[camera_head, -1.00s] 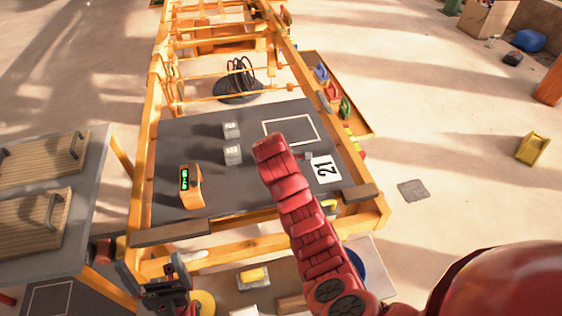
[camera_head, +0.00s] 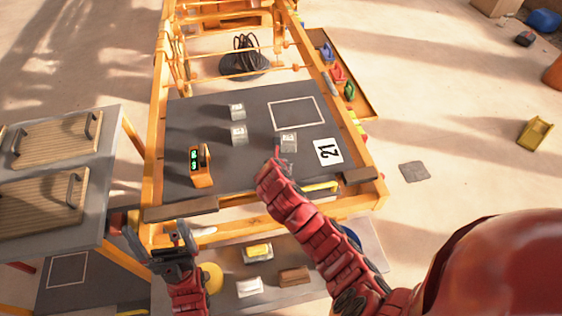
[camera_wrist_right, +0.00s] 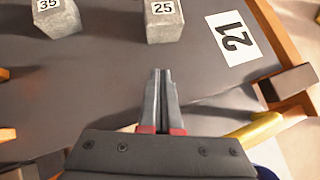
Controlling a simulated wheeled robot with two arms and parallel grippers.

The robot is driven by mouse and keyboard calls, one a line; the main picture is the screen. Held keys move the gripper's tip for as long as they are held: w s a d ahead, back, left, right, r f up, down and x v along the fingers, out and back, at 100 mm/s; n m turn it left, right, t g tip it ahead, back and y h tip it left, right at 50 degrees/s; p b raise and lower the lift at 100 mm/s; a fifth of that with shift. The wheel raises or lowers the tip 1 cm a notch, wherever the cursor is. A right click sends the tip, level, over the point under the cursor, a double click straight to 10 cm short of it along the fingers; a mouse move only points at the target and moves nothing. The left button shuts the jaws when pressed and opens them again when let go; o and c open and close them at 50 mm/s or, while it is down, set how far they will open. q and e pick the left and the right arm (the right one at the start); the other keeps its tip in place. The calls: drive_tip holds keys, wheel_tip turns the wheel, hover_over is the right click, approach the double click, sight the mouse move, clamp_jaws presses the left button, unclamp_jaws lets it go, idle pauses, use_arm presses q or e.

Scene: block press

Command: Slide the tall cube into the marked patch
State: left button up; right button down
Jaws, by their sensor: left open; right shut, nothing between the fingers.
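Three small grey cubes stand on the dark board. One (camera_head: 288,142) is just in front of the marked patch (camera_head: 297,113), a white square outline that looks empty. The others, a far one (camera_head: 237,111) and a nearer one (camera_head: 239,135), are left of it. In the right wrist view, cube 25 (camera_wrist_right: 163,20) is straight ahead and cube 35 (camera_wrist_right: 58,16) is left. I cannot tell which is tallest. My right gripper (camera_head: 279,153) is shut and empty, close in front of cube 25, with a gap in the wrist view (camera_wrist_right: 163,75). My left gripper (camera_head: 157,238) is open, off the board's near edge.
A white card marked 21 (camera_head: 328,151) lies right of the cubes. An orange device with a green display (camera_head: 200,166) stands at left. A wooden frame borders the board, with a brown block (camera_head: 361,174) at its near right corner. The board's middle is clear.

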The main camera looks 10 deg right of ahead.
sight(287, 150)
drive_tip(key=x, duration=0.5)
drive_tip(key=shift+p, duration=0.4)
drive_tip(key=shift+w+d+r, duration=0.2)
drive_tip(key=shift+w, duration=0.4)
drive_tip(key=shift+w+d+f, duration=0.1)
drive_tip(key=shift+w+d, duration=0.1)
drive_tip(key=shift+w, duration=0.05)
drive_tip(key=shift+w+d, duration=0.1)
drive_tip(key=shift+w, duration=0.25)
drive_tip(key=shift+w+d+p, duration=0.25)
drive_tip(key=shift+w+p, duration=0.05)
drive_tip(key=shift+w, duration=0.25)
